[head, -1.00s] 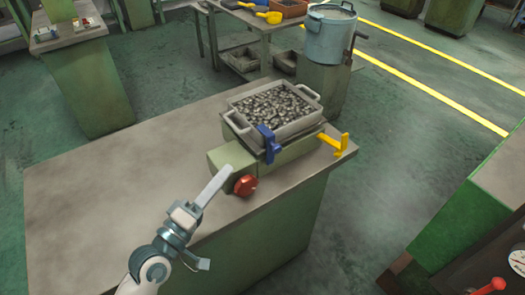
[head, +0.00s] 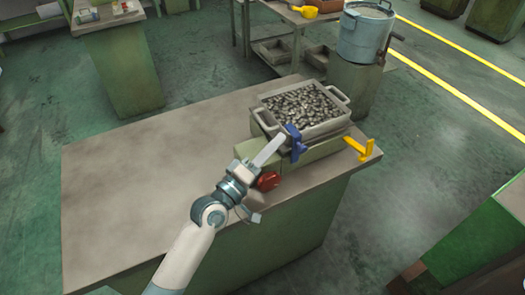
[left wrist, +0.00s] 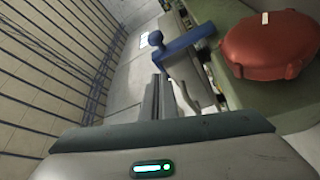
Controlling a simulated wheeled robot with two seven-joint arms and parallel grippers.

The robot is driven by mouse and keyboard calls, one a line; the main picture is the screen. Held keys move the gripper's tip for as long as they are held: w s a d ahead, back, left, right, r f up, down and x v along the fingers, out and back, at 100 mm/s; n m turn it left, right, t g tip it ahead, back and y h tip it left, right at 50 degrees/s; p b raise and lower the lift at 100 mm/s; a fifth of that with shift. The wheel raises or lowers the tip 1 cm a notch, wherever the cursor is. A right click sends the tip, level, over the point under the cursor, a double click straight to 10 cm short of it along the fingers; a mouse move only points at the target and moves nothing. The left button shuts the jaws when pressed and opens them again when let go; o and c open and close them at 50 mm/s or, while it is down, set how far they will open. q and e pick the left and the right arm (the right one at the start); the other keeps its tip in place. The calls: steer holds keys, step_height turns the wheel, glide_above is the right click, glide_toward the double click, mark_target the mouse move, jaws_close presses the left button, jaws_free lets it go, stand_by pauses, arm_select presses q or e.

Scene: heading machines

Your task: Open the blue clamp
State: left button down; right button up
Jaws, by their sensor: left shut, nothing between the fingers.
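The blue clamp (head: 295,141) is on the near side of the green fixture (head: 318,152), beside a metal tray (head: 302,128) full of small metal parts. My left gripper (head: 283,139) is shut and empty, its fingertips close to the clamp from the left; I cannot tell whether they touch. In the left wrist view the blue clamp (left wrist: 185,46) lies just beyond the finger tips (left wrist: 160,80). The red knob (head: 268,181) is below the fingers, and it shows large at the upper right of the left wrist view (left wrist: 270,45). My right gripper is not in view.
The grey workbench (head: 130,185) is clear on the left. A blue-grey pot (head: 366,35) stands behind on a green pedestal.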

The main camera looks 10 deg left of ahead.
mark_target(297, 141)
arm_select(q)
steer(key=d, duration=0.1)
steer(key=s+d+f, duration=0.1)
steer(key=shift+d+p, duration=0.35)
steer(key=shift+d, duration=0.05)
steer(key=shift+s+d+f, duration=0.1)
steer(key=shift+d+f, duration=0.1)
steer(key=shift+d, duration=0.05)
steer(key=shift+s+d+m+b, duration=0.1)
steer(key=shift+s+m+b, duration=0.05)
steer(key=shift+m+b, duration=0.3)
